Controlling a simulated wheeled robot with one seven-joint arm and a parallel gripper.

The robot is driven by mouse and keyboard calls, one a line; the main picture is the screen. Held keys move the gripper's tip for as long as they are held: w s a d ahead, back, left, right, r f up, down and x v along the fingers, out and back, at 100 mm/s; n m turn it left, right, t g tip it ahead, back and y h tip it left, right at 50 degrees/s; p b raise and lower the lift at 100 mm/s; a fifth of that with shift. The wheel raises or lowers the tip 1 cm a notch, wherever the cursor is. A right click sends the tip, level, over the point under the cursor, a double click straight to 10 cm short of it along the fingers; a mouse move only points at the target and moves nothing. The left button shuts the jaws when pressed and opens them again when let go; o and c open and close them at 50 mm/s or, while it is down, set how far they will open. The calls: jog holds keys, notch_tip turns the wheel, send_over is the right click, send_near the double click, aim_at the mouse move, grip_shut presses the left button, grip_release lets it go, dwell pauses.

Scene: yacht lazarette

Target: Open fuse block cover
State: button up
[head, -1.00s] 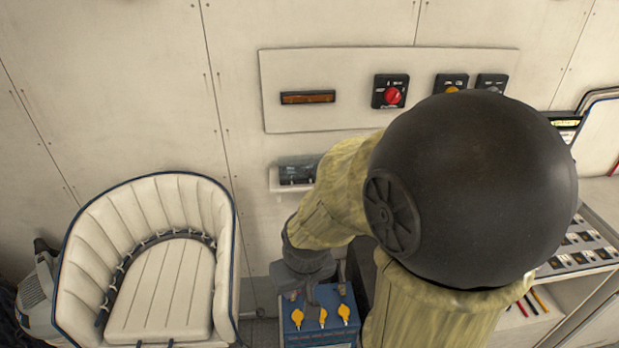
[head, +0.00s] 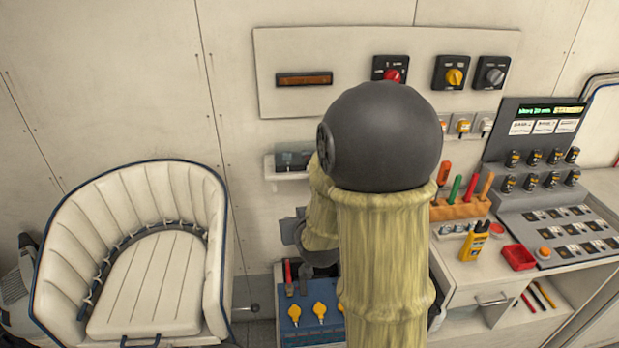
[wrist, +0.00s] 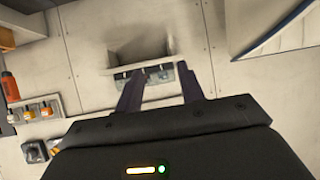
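What looks like the fuse block (head: 291,161) is a small dark box with a see-through cover on a white wall bracket, left of my arm in the head view. Its cover looks closed; its right end is hidden by my arm. In the wrist view the block (wrist: 158,76) is a low row of small parts under a pale frame with a dark hollow. My gripper (wrist: 158,72) is open and empty, its two dark fingers apart and pointing at the block. I cannot tell whether they touch it. In the head view the gripper is mostly hidden by my arm.
A blue panel with yellow knobs (head: 320,311) is below the block. A cream seat (head: 150,285) fills the left. A wall panel with switches (head: 455,75) is above. A bench with tools (head: 460,208) and a console (head: 560,235) is at right. Wall left of the block is clear.

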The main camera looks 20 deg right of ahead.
jog(key=w+d+m+t+h+b, duration=0.1)
jog(key=w+d+t+h+b, duration=0.2)
jog(key=d+t+b, duration=0.1)
jog(key=shift+w+d+t, duration=0.25)
jog(key=shift+d+t, duration=0.55)
jog(key=shift+d, duration=0.35)
jog(key=shift+w+r, duration=0.1)
